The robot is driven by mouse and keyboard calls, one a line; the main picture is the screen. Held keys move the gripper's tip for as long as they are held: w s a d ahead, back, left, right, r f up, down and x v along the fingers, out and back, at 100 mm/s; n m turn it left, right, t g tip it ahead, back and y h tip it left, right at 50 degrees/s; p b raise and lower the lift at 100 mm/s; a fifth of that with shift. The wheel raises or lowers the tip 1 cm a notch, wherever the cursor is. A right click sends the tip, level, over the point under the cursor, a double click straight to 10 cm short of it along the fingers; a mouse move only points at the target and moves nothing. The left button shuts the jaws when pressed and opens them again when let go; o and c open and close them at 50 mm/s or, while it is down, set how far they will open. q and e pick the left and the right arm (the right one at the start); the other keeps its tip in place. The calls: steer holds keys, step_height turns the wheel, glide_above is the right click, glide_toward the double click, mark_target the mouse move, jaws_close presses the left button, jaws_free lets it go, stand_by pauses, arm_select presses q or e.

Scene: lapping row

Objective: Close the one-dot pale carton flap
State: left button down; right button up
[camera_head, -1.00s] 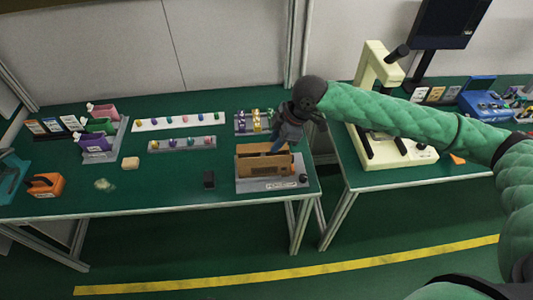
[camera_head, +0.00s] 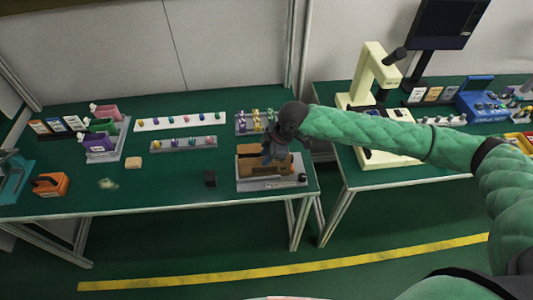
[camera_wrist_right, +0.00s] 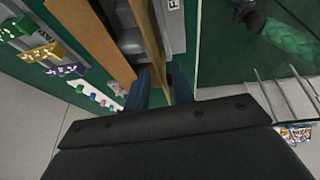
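The brown carton (camera_head: 247,167) sits on a grey plate (camera_head: 257,186) at the right end of the left table. My right gripper (camera_head: 270,158) is down at the carton's top, partly covering it. In the right wrist view the two dark blue fingertips (camera_wrist_right: 158,75) stand apart, with brown carton board (camera_wrist_right: 148,35) running between them. I cannot tell whether the fingers touch the board. The one-dot mark is not visible. My left gripper is not in view.
Rows of small coloured parts on a white strip (camera_head: 180,122) and a grey strip (camera_head: 184,144) lie left of the carton. A cream machine (camera_head: 370,85) stands on the right table. The front table area is mostly clear.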

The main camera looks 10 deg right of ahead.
jaws_close()
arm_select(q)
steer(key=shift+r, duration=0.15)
arm_select(e)
steer(key=shift+w+r, duration=0.1)
steer(key=g+p, duration=0.1)
steer(key=w+g+p, duration=0.1)
steer(key=g, duration=0.1)
steer(key=shift+w+m+p, duration=0.25)
steer(key=shift+m+p, duration=0.05)
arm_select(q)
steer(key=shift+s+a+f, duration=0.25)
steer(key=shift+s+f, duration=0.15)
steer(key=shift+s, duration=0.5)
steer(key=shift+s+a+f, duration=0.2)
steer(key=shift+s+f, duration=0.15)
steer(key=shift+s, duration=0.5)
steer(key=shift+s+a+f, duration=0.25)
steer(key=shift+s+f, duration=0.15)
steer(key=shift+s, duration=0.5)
arm_select(e)
steer(key=shift+w+f+m+g, duration=0.2)
steer(key=shift+w+g, duration=0.2)
steer(key=shift+g, duration=0.45)
steer(key=shift+w+f+m+g, duration=0.2)
steer(key=shift+w+g, duration=0.15)
steer(key=shift+g, duration=0.5)
